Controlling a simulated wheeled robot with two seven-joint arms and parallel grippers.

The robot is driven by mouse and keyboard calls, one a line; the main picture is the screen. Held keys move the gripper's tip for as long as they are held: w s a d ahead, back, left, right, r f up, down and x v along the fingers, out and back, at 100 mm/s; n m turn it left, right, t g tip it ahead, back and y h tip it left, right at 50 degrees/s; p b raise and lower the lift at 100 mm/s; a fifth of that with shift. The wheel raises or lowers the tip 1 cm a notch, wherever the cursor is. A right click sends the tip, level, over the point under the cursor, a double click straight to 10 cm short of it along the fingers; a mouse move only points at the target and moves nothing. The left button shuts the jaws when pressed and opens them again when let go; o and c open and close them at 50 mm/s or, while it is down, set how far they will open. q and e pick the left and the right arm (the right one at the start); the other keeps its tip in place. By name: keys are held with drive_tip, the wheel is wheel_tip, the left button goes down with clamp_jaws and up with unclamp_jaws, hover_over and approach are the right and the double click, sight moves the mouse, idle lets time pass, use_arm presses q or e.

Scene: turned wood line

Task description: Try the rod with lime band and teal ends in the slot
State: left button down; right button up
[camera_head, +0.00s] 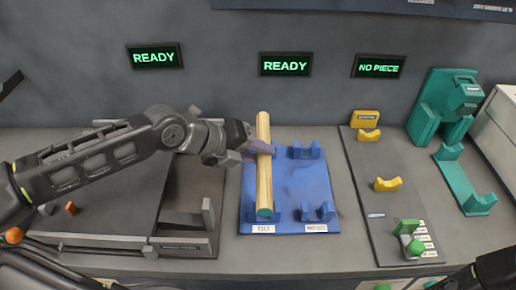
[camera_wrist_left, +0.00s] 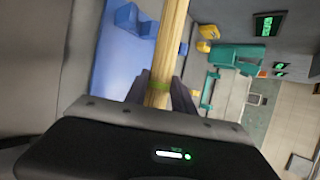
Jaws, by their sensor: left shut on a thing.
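The rod (camera_head: 264,185) is pale wood with a teal near end. Its lime band (camera_wrist_left: 157,84) shows between the jaws in the left wrist view. My left gripper (camera_head: 258,147) is shut on the rod near its far part. The rod points away from me over the left pair of cradles on the blue tray (camera_head: 290,225); I cannot tell whether it touches them. The far end shows no clear teal. Which fixture is the slot is not clear.
The tray's right pair of cradles (camera_head: 318,212) is empty. A grey board (camera_head: 385,215) with yellow rests (camera_head: 388,184) and a green part (camera_head: 408,228) stands right, beside a teal fixture (camera_head: 425,120). A dark grey station (camera_head: 185,245) lies left. Signs read READY, READY and NO PIECE.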

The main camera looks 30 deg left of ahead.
use_arm(q)
wheel_tip(320, 180, down, 3)
drive_tip(key=shift+f+b, duration=0.1)
drive_tip(key=shift+b, duration=0.8)
drive_tip(key=shift+f+b, duration=0.55)
drive_tip(key=shift+b, duration=0.3)
drive_tip(key=c, duration=1)
unclamp_jaws()
drive_tip(key=shift+o, duration=0.2)
drive_tip(key=v, duration=0.7)
drive_tip(key=shift+s+a+r, duration=0.2)
drive_tip(key=shift+s+r, duration=0.05)
